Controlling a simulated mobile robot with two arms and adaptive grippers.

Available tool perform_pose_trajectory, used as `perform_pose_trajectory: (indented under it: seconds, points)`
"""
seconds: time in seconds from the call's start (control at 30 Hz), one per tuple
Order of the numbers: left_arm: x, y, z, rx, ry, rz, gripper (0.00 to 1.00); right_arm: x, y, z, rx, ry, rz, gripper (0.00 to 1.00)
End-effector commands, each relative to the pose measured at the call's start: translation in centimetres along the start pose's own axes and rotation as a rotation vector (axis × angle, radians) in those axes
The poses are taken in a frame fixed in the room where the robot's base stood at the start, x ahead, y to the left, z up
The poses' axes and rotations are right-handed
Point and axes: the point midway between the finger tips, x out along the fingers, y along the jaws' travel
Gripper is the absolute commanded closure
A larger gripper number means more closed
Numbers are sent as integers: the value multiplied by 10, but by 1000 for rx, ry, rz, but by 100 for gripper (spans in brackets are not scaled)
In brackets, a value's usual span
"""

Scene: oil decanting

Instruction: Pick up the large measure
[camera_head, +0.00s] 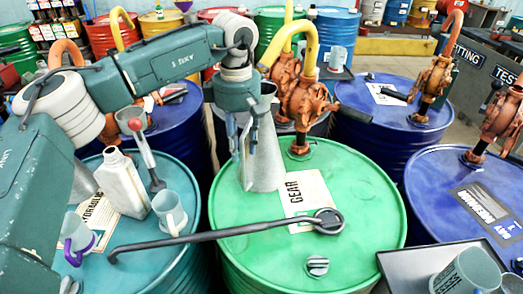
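A tall grey conical can (264,158), which looks like the large measure, stands upright on the green drum (350,190) behind the GEAR label. My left gripper (241,150) points down at its upper left side, close in front of it. Its two fingers show apart; whether a handle lies between them is hard to tell. The gripper's body hides part of the can's top. Smaller grey measures stand on the teal drum: one in the middle (170,212) and one with a purple handle (77,236). My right gripper is out of view.
A long dark wrench (230,231) lies across the teal and green drums. A white bottle (122,184) stands on the teal drum. Orange pumps (301,95) rise behind the can. A dark tray (402,262) with a grey mug-like vessel (468,273) is at lower right.

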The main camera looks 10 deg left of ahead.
Motion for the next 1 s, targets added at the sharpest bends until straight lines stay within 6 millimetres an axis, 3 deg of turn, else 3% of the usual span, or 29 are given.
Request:
perform_pose_trajectory:
  seconds: [0.17, 0.33, 0.5, 0.77, 0.93, 1.0]
  points:
    - [12, -1, 1, 1, 0, -2, 68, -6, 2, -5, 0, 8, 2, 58]
    - [34, -6, 4, 1, 1, -5, 68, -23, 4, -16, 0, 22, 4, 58]
    - [56, -4, 4, 0, 0, -1, 68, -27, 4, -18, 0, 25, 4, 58]
    - [60, -4, 5, 0, 0, 1, 68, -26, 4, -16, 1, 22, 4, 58]
    - [60, -4, 5, 0, 0, 1, 100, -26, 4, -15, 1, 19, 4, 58]
    - [60, -4, 5, 0, 0, 1, 100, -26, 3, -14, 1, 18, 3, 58]
